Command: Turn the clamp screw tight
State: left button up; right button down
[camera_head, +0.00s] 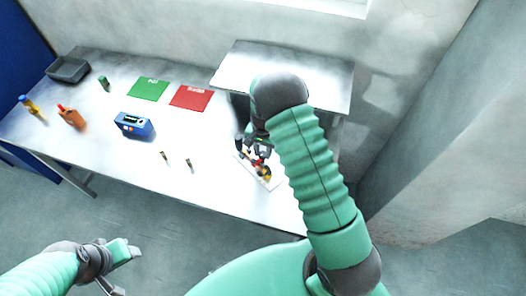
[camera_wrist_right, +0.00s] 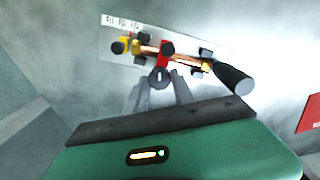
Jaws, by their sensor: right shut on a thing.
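The clamp fixture stands on a white plate (camera_wrist_right: 190,32) and has a red block (camera_wrist_right: 167,48), a copper-coloured bar, yellow parts and a black handle (camera_wrist_right: 234,77). The clamp screw's round dark head (camera_wrist_right: 159,76) faces my right wrist camera. My right gripper (camera_wrist_right: 159,84) is shut on the screw head, with one finger on each side. In the head view, my right gripper (camera_head: 256,146) is over the fixture, partly hidden by my own arm. My left gripper (camera_head: 125,268) is open and empty, low at the left, away from the table.
On the table (camera_head: 215,150) lie a green mat (camera_head: 149,90) and a red mat (camera_head: 191,98). A blue device (camera_head: 133,125), two small upright pieces (camera_head: 177,162), an orange bottle (camera_head: 71,117) and a dark tray (camera_head: 68,69) stand left. A raised shelf (camera_head: 300,75) is behind the fixture.

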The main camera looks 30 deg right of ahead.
aim_at(262, 153)
jog(key=c, duration=1.3)
grip_release()
jog(key=shift+o, duration=1.2)
jog(key=shift+w, duration=0.15)
notch_tip(262, 153, up, 17)
jog(key=b, duration=0.2)
jog(key=shift+f, duration=0.2)
